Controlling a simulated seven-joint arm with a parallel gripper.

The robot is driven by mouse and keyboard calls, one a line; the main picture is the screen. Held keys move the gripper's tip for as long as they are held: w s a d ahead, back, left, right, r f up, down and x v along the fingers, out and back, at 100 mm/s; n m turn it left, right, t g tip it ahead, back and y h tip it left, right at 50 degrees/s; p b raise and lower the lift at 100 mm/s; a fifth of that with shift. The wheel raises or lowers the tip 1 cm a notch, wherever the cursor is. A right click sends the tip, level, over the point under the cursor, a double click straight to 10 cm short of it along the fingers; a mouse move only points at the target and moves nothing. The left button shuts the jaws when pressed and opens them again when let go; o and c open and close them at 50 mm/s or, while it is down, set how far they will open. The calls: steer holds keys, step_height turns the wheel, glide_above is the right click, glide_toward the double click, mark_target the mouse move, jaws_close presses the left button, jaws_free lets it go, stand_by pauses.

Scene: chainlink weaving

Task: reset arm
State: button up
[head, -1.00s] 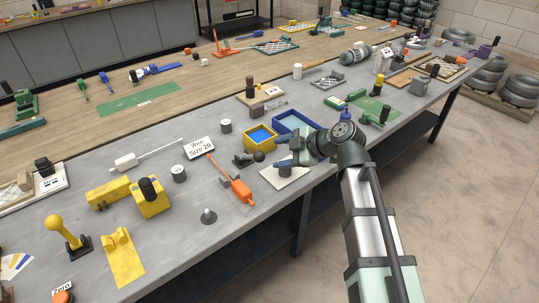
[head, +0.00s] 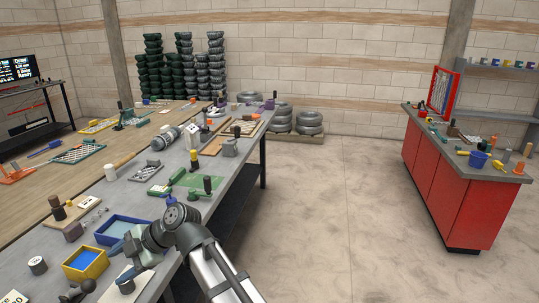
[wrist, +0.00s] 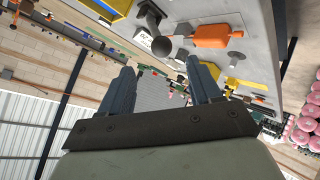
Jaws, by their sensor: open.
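My gripper (wrist: 162,92) is open in the wrist view, with its two dark fingers apart and nothing between them. In the head view my gripper (head: 128,250) is at the lower left, over the near edge of the grey workbench (head: 125,195). It is close to the blue tray (head: 119,230) and the yellow bin with a blue inside (head: 85,265). My arm reaches up to it from the bottom of the picture. The wrist view also shows an orange tool (wrist: 210,35) on the bench.
A red cabinet (head: 450,190) with tools on top stands at the right. Stacks of dark coils (head: 185,65) stand by the back wall. The concrete floor (head: 340,200) between workbench and cabinet is clear.

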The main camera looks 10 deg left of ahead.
steer(key=w+d+f+m+t+h, duration=0.1)
steer(key=w+d+f+m+h, duration=0.2)
steer(key=d+f+m, duration=0.7)
steer(key=w+d+f+m+t+h, duration=0.25)
steer(key=d+f+m, duration=0.35)
steer(key=d+f, duration=0.75)
steer(key=w+d+f+m+h, duration=0.2)
steer(key=d+f+m+h, duration=0.2)
steer(key=d+f+m, duration=0.8)
steer(key=s+d+f+n+g+h, duration=0.1)
steer(key=s+d+f, duration=0.2)
steer(key=d+f, duration=0.35)
steer(key=s+d+f+n+g+h, duration=0.1)
steer(key=s+d+f, duration=0.2)
steer(key=d+f, duration=0.3)
steer(key=s+d+f+m+g, duration=0.2)
steer(key=s+d+f, duration=0.3)
steer(key=s+d, duration=0.2)
steer(key=s+d+f+m+g+y, duration=0.1)
steer(key=s+d+f+m+g, duration=0.1)
steer(key=s+d+f, duration=0.3)
steer(key=shift+s+d+f+m, duration=0.15)
steer(key=shift+s+d+m, duration=0.15)
steer(key=shift+s+d, duration=1.25)
steer(key=shift+s+a, duration=0.15)
steer(key=shift+a, duration=0.05)
